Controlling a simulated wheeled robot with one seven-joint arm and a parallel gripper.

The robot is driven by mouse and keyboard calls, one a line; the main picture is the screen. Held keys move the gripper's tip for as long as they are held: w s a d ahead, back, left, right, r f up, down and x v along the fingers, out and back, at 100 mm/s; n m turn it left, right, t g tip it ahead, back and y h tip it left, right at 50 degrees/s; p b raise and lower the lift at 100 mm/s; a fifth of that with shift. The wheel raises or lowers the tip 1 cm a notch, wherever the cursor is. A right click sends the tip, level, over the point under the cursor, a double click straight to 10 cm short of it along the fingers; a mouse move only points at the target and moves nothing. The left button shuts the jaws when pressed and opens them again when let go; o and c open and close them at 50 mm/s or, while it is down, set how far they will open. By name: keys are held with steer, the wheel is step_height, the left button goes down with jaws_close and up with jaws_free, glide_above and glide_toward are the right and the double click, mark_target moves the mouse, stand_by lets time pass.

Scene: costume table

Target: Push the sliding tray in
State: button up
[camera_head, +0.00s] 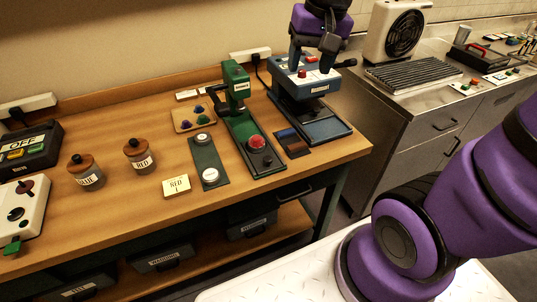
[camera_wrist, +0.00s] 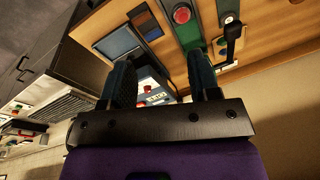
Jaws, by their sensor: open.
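The sliding tray (camera_head: 325,129) is a flat blue-grey plate in a dark frame. It sticks out at the front of a blue press-like machine (camera_head: 299,86) at the right end of the wooden table. The machine has a pale top with a red button and a black side handle. The tray also shows in the wrist view (camera_wrist: 118,42), left of my fingers. My gripper (camera_head: 311,66) points down just above the machine's top, its fingers apart with nothing held. In the wrist view my gripper (camera_wrist: 162,82) has part of the machine visible between its fingers. Contact with the machine cannot be told.
A green press (camera_head: 236,90) with a red button (camera_head: 256,142) stands left of the machine. A small blue-and-brown block plate (camera_head: 292,142) lies beside the tray. Jars, a card and a control box fill the table's left. A steel counter (camera_head: 399,118) stands right, across a gap.

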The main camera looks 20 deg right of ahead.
steer(key=w+a+f+m+g+y, duration=0.1)
steer(key=w+f+m+g, duration=0.2)
steer(key=w+f, duration=0.55)
steer(key=m+g+y, duration=0.1)
steer(key=m+g, duration=0.1)
steer(key=m, duration=0.1)
glide_toward(268, 158)
steer(key=x, duration=0.9)
